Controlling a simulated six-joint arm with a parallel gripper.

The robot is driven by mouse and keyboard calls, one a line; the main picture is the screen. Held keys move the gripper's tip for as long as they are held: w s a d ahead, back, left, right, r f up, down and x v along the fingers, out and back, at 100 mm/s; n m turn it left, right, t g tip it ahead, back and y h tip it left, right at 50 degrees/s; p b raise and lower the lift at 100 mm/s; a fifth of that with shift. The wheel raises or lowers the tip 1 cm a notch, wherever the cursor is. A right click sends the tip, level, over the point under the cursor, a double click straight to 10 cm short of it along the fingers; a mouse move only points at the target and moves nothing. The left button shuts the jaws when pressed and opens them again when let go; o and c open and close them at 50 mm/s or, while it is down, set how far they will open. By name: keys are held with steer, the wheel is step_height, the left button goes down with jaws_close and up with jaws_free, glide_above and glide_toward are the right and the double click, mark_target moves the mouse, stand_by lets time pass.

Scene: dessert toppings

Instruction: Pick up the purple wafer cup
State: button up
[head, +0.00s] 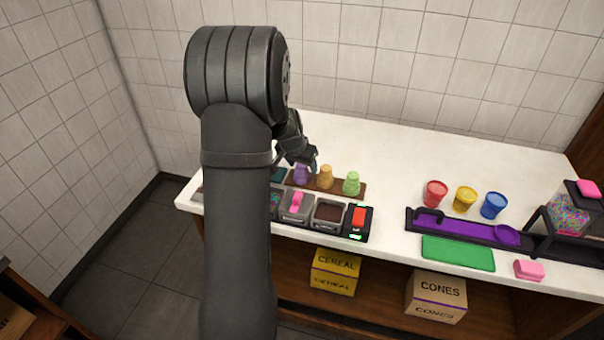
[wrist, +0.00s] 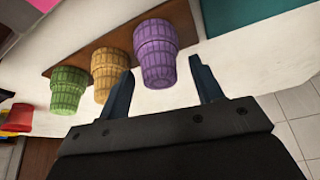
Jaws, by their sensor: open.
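The purple wafer cup (wrist: 156,50) stands at the end of a row of wafer cups on a brown board, nearest my gripper. My gripper (wrist: 162,88) is open and empty in the wrist view. One finger is on each side of the purple cup's near end, with gaps visible; I cannot tell how deep the cup sits between them. My gripper (head: 312,168) shows small and dark in the head view.
An orange wafer cup (head: 325,177) and a green wafer cup (head: 352,184) stand beside it on the brown board (head: 338,187). Topping bins (head: 330,214) sit in front. Red (head: 435,193), yellow and blue cups stand farther right. The white counter behind is clear.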

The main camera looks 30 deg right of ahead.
steer(key=shift+f, duration=0.15)
steer(key=c, duration=0.9)
steer(key=shift+o, duration=0.2)
